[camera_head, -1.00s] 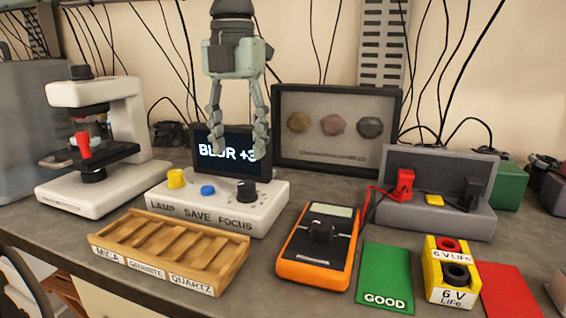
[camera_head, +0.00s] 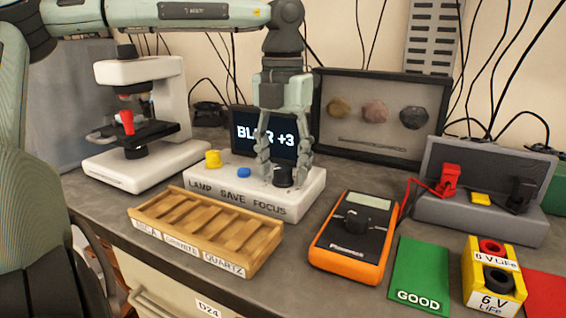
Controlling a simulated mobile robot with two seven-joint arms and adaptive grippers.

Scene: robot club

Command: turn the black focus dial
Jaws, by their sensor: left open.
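The black focus dial (camera_head: 283,177) stands on top of the white control box (camera_head: 312,196), at its right end above the word FOCUS. My left gripper (camera_head: 283,176) points down from above with its fingers open. Its fingertips are low, one on each side of the dial, and they partly cover it; I cannot tell whether they touch it. The dark screen (camera_head: 246,131) behind the box reads BLUR +3, partly hidden by a finger. My right gripper is out of the picture.
A yellow lamp knob (camera_head: 212,159) and blue save button (camera_head: 244,172) sit left of the dial. A wooden tray (camera_head: 262,250) lies in front, an orange multimeter (camera_head: 347,268) to the right, a microscope (camera_head: 170,110) to the left. A framed rock display (camera_head: 375,160) stands behind.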

